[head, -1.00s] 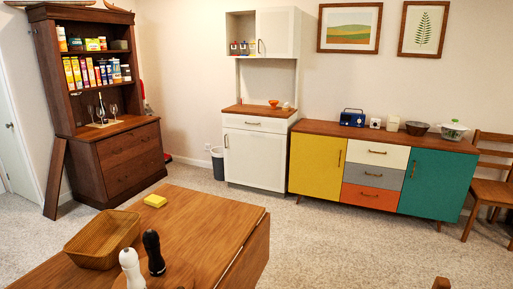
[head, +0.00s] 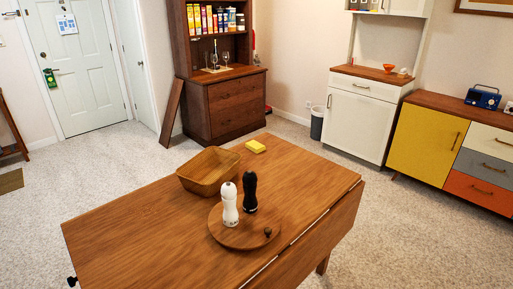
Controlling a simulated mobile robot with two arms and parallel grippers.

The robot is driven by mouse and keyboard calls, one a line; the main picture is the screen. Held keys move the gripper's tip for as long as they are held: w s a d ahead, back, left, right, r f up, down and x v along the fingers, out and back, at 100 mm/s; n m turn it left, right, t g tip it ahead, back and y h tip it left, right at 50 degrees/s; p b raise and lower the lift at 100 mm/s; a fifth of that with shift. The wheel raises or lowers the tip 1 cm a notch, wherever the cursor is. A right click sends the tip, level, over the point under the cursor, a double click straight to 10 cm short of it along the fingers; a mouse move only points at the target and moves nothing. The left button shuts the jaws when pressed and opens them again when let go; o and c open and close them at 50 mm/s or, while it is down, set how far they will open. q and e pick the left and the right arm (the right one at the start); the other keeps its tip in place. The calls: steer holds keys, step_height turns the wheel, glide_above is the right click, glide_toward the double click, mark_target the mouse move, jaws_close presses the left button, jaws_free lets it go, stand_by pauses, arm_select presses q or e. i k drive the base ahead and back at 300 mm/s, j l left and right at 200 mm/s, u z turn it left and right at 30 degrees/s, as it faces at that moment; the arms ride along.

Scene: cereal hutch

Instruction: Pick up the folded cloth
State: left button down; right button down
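A small yellow folded cloth (head: 255,146) lies flat on the far end of the wooden drop-leaf table (head: 130,232), near its far corner. It is just right of and behind a brown basket. Nothing covers it. Neither of my grippers shows in the head view.
On the table stand the basket (head: 209,171) and a round wooden board (head: 263,234) with a white mill (head: 229,204) and a black mill (head: 250,191). A dark hutch (head: 225,104), a white cabinet (head: 358,117) and a yellow-doored sideboard (head: 421,142) line the walls. Carpet around the table is clear.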

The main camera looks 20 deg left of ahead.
mark_target(255, 146)
steer(key=u, duration=1.15)
steer(key=j+u, duration=0.3)
steer(key=i+j+u, duration=0.15)
steer(key=j+u, duration=0.2)
steer(key=i+j+u, duration=0.45)
steer(key=j, duration=0.4)
steer(key=i+j+u, duration=0.4)
steer(key=i+j, duration=0.2)
steer(key=i+z, duration=0.25)
steer(key=i, duration=0.65)
steer(key=i+j+z, duration=0.25)
steer(key=i, duration=0.65)
steer(key=i+l+z, duration=0.1)
steer(key=i+z, duration=0.8)
steer(key=i+j+z, duration=0.15)
steer(key=i+z, duration=0.3)
steer(key=i+j+z, duration=0.3)
steer(key=z, duration=0.15)
steer(key=i+l+z, duration=0.3)
steer(key=i+z, duration=0.15)
steer(key=i+l+z, duration=0.15)
steer(key=i+z, duration=0.7)
steer(key=i, duration=0.2)
